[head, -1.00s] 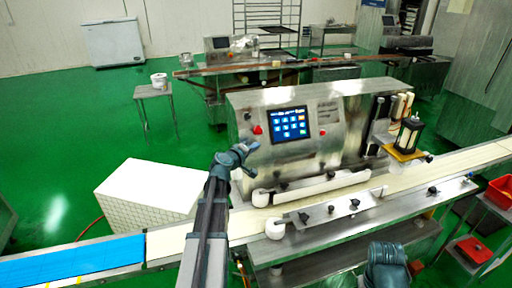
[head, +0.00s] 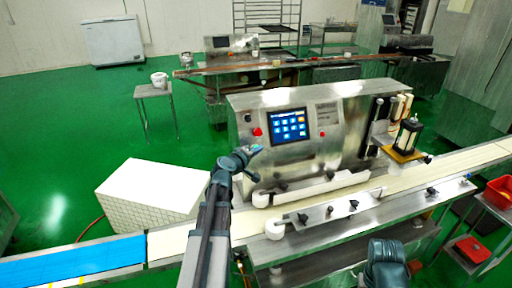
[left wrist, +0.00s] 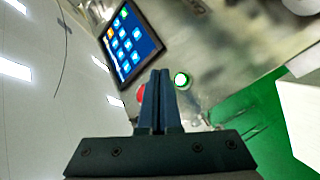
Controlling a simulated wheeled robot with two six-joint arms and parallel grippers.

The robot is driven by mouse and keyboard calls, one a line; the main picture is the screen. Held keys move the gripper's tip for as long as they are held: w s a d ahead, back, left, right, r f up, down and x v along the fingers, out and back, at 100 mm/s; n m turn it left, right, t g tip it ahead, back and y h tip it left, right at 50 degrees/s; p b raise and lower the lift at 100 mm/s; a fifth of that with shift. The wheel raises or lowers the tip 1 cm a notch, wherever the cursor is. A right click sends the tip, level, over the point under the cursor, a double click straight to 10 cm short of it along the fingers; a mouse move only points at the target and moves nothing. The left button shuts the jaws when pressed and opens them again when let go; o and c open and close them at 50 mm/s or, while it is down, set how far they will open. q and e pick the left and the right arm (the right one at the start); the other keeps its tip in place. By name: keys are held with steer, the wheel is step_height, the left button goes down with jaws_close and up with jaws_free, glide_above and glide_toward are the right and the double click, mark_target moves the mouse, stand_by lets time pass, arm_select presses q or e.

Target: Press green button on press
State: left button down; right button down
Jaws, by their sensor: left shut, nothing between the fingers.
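The press (head: 350,125) is a steel machine with a lit blue touch screen (head: 289,126) on its front. In the left wrist view the green button (left wrist: 182,80) is a round green disc with a pale rim, just right of my fingertips. In the head view it is hard to make out near my gripper. My left gripper (head: 257,149) is shut and empty, at the left part of the panel below a red knob (head: 258,132). It also shows in the left wrist view (left wrist: 160,73); I cannot tell whether it touches the panel. My right gripper is not seen, only part of that arm.
In the left wrist view the red knob (left wrist: 140,93) is partly behind the fingers. A conveyor belt (head: 460,161) runs along the front of the press. A white block (head: 150,185) stands at the left. Another red button (head: 322,134) is right of the screen.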

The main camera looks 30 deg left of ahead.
arm_select(q)
steer(key=shift+s+d+r+p, duration=0.35)
steer(key=shift+s+d+r, duration=0.3)
steer(key=shift+d, duration=0.2)
steer(key=shift+f, duration=0.1)
steer(key=s+d+f+m+g+h, duration=0.2)
steer(key=s+d+f+m+g, duration=0.15)
steer(key=d, duration=0.65)
steer(key=s+d+f+m+g+h, duration=0.1)
steer(key=s+d+f+m+g, duration=0.2)
steer(key=d, duration=0.7)
steer(key=s+d+f+m+g+h, duration=0.25)
steer(key=d+f+m, duration=0.25)
steer(key=d, duration=0.5)
steer(key=s+d+f+m+g+y, duration=0.2)
steer(key=s+d+m+g+y, duration=0.1)
steer(key=s, duration=0.5)
steer(key=s+d+f+m+g+y, duration=0.2)
steer(key=s+d+m+g+y, duration=0.1)
steer(key=s, duration=0.5)
steer(key=shift+s+d+f+g, duration=0.25)
steer(key=shift+d+f+g, duration=0.05)
steer(key=shift+f, duration=0.1)
